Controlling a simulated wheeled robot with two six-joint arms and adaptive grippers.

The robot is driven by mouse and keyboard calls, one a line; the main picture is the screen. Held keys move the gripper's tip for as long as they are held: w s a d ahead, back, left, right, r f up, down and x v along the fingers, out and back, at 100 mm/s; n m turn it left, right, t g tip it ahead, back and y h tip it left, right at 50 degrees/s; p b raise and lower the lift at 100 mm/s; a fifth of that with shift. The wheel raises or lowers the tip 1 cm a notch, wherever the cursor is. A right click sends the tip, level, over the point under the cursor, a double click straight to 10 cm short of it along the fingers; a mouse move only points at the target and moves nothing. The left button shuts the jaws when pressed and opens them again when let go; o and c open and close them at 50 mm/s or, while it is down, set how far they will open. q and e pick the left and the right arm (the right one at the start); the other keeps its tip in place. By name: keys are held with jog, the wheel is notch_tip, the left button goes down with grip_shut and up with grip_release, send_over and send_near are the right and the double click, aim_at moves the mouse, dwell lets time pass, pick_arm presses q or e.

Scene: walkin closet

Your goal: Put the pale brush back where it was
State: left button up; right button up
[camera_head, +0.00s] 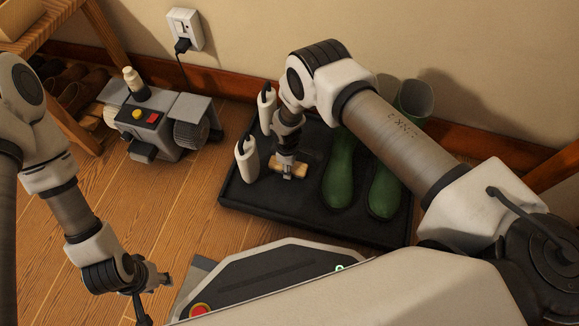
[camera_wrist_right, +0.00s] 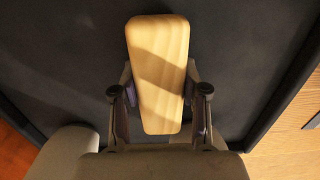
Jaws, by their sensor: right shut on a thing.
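The pale brush shows as a light wooden block (camera_wrist_right: 158,70) between the fingers of my right gripper (camera_wrist_right: 160,98) in the right wrist view. The right gripper (camera_head: 287,168) is shut on it. In the head view the brush (camera_head: 299,172) is over the black tray (camera_head: 265,205), left of the green boots. I cannot tell whether it touches the tray floor. Its underside is hidden. My left gripper (camera_head: 152,287) is empty at the lower left, over the wooden floor, with its fingers apart.
Green boots (camera_head: 340,175) stand in the tray, right of my right gripper. A grey machine (camera_head: 155,125) with coloured buttons and a shoe rack (camera_head: 75,100) are further left. Floor shows between.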

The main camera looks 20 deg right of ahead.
jog(key=o, duration=1.1)
jog(key=shift+f, duration=0.15)
jog(key=shift+o, duration=0.2)
jog(key=shift+r, duration=0.3)
notch_tip(320, 180, up, 12)
jog(key=p, duration=0.6)
jog(key=shift+w+a, duration=0.25)
jog(key=shift+s+d+f, duration=0.1)
jog(key=s+d+m, duration=0.4)
jog(key=s+d, duration=0.2)
jog(key=s, duration=0.5)
jog(key=s+d+r+m, duration=0.2)
jog(key=s+r+m, duration=0.2)
jog(key=s, duration=0.4)
jog(key=s+d+r+m, duration=0.2)
jog(key=s+r+m, duration=0.1)
jog(key=s, duration=0.5)
jog(key=shift+r+m, duration=0.4)
